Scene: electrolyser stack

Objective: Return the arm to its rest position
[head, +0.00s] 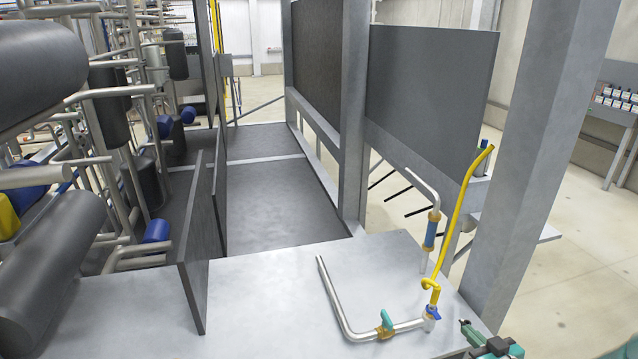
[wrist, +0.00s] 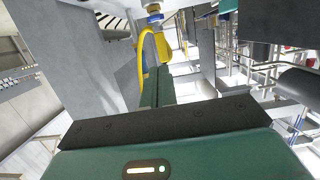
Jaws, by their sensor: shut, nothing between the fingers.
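In the wrist view, my gripper (wrist: 157,76) reaches away from the green hand body, with its two green fingers together and nothing visible between them. In the head view, a green and dark part of my arm (head: 492,346) shows at the bottom right edge, beside the front right corner of the grey bench top; most of the arm is out of view. A yellow hose (head: 461,215) and a teal-handled valve (head: 386,324) are close to the arm's left. The hose also shows just beyond the fingers in the wrist view (wrist: 142,52).
The grey bench top (head: 265,300) carries a bent metal pipe (head: 334,299). A thick grey post (head: 535,165) rises beside the arm. Dark panels (head: 428,90) stand behind. Dense pipework and dark cylinders (head: 50,270) fill the left. Open floor (head: 590,270) lies at right.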

